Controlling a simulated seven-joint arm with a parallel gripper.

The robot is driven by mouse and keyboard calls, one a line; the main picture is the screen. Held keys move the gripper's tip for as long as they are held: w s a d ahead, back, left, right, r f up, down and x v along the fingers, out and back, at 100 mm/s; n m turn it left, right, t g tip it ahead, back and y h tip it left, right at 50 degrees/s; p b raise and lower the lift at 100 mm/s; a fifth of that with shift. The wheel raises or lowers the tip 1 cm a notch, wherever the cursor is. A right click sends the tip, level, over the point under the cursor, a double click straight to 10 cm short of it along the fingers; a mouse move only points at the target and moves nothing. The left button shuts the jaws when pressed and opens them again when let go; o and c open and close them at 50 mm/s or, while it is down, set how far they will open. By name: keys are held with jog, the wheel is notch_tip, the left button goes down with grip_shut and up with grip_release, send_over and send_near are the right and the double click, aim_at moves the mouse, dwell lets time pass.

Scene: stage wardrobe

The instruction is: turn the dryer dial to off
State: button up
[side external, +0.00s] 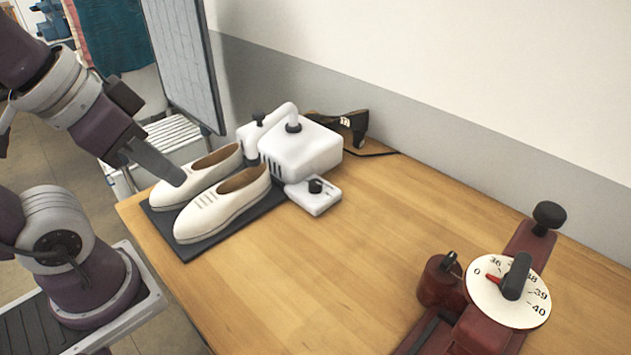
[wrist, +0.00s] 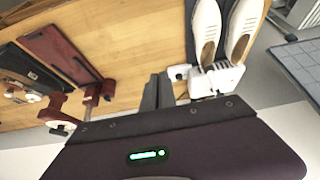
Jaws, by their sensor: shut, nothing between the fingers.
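The dryer (side external: 310,150) is a white box with a white pipe and black knobs on top, at the back of the table. A small white box (side external: 312,203) in front of it carries a black dial (side external: 315,186); its setting is too small to read. The dryer also shows in the wrist view (wrist: 220,80), with the small box (wrist: 178,72) beside it. My gripper (side external: 178,177) is shut and empty, over the toe area of the left shoe in the side view, left of the dial. I cannot tell if it touches the shoe. In the wrist view its fingers (wrist: 157,85) point at the table.
Two cream shoes (side external: 222,207) lie on a dark mat (side external: 190,248) before the dryer. A dark object (side external: 350,125) with a cord lies behind it. A red device with a numbered white disc (side external: 485,300) stands front right. The table's middle is clear; a wall runs behind.

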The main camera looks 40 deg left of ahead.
jog(key=o, duration=1)
jog(key=w+r+m+g, duration=0.1)
jog(key=w+m, duration=0.1)
jog(key=w, duration=0.7)
jog(key=shift+a+r, duration=0.2)
jog(key=shift+r, duration=0.1)
jog(key=m+g, duration=0.4)
jog(key=m, duration=0.3)
send_over(314, 182)
jog(key=s+d, duration=0.1)
jog(key=s, duration=0.1)
notch_tip(314, 182, down, 15)
jog(key=shift+m, duration=0.4)
jog(key=f, duration=0.3)
jog(key=w+f, duration=0.1)
jog(key=f, duration=0.2)
jog(key=w+f, duration=0.1)
jog(key=f, duration=0.2)
jog(key=shift+a, duration=0.35)
jog(key=shift+f, duration=0.5)
grip_shut()
